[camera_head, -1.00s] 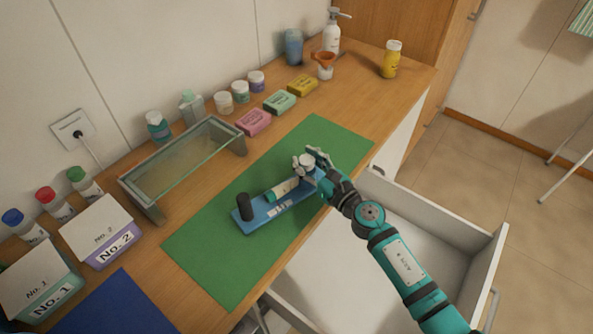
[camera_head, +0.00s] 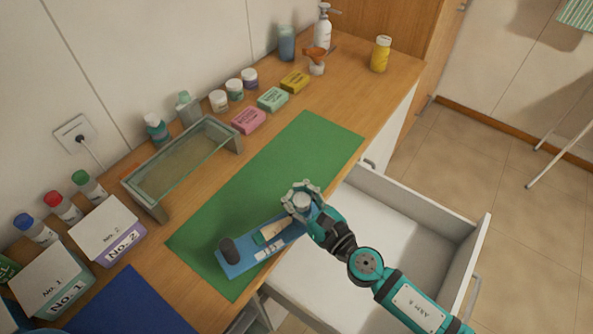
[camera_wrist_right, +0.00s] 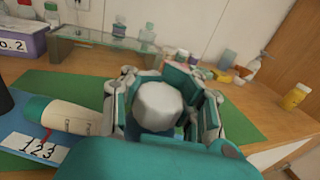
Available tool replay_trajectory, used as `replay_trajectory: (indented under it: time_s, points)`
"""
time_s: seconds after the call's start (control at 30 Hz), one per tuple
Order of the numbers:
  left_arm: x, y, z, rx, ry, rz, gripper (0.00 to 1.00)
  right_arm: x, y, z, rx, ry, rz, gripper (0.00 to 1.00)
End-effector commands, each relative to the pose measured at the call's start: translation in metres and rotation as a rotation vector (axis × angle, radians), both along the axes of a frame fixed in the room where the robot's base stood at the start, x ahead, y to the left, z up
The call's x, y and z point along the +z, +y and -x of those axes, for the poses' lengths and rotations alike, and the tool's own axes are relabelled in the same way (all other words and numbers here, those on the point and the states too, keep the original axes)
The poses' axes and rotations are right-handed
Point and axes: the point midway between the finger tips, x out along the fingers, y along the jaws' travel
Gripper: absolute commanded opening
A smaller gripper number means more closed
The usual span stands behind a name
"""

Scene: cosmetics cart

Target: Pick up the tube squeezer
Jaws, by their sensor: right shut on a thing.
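The tube squeezer is a blue base (camera_head: 231,263) with a dark upright post (camera_head: 228,249) at its left end and a white knob at its right end. A cream and green tube (camera_head: 270,232) lies along it, and its base carries a white number label. My right gripper (camera_head: 302,201) is shut on the squeezer's white knob end, with fingers around the knob. In the right wrist view the pale knob (camera_wrist_right: 158,105) sits between the fingers, and the tube (camera_wrist_right: 62,116) and label show at left. Whether the base touches the mat is unclear. My left gripper is not in view.
The squeezer is over the front part of a green mat (camera_head: 300,150), whose back part is clear. An open white drawer (camera_head: 375,215) lies below the counter's front edge. A glass shelf (camera_head: 180,160), soap boxes and jars stand behind. Boxes and a blue mat (camera_head: 120,305) are at left.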

Motion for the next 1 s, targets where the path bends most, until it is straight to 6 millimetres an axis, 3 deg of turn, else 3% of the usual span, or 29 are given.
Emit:
replay_trajectory:
  time_s: [0.23, 0.63, 1.0]
  points:
    - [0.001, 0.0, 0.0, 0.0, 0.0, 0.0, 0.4, 0.002, 0.001, 0.02, -0.001, 0.0, 0.0, 0.0]
    - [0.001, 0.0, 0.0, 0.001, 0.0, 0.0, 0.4, 0.002, 0.002, 0.023, -0.001, -0.001, 0.001, 0.0]
    - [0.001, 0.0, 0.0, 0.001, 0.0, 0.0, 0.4, 0.002, 0.002, 0.022, -0.001, -0.001, 0.001, 0.48]
